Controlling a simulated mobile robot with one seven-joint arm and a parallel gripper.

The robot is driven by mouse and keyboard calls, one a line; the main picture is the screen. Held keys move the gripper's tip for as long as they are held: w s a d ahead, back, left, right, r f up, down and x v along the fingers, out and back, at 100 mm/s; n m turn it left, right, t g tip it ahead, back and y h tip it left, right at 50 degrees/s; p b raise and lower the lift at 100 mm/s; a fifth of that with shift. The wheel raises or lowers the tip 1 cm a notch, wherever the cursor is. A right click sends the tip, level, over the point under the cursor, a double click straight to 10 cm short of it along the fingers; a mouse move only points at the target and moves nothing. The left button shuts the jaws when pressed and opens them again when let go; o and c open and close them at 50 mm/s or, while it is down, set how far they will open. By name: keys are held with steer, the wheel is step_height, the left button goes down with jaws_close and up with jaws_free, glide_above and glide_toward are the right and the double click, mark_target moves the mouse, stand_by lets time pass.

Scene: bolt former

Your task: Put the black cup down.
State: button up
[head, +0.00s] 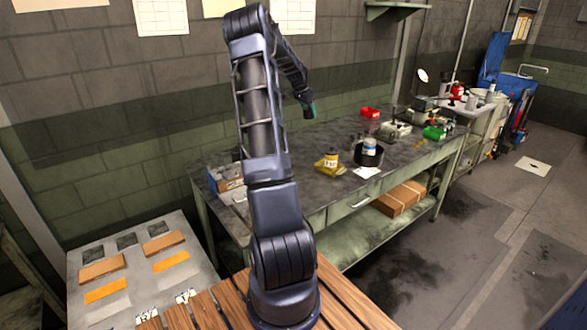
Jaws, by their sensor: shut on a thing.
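My gripper (308,108) is at the end of my raised arm, above the back part of the grey workbench (310,180). It is small in the head view and seen from behind. It is shut on a small dark thing that fits the black cup, held above the bench top. The cup's outline merges with the dark gripper, so its tilt cannot be told. A separate black round container (370,158) stands on the bench to the right, with a blue and white can (369,146) at it.
A cardboard box (230,178) is at the left end. Bare bench top lies between these.

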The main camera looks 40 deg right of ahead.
steer(key=s+a, duration=0.5)
steer(key=a, duration=0.9)
step_height(320, 180, down, 20)
steer(key=shift+s+d+f, duration=0.1)
steer(key=shift+s+f, duration=0.05)
steer(key=shift+f, duration=0.05)
steer(key=shift+f, duration=0.55)
steer(key=o, duration=1)
steer(key=shift+r, duration=0.15)
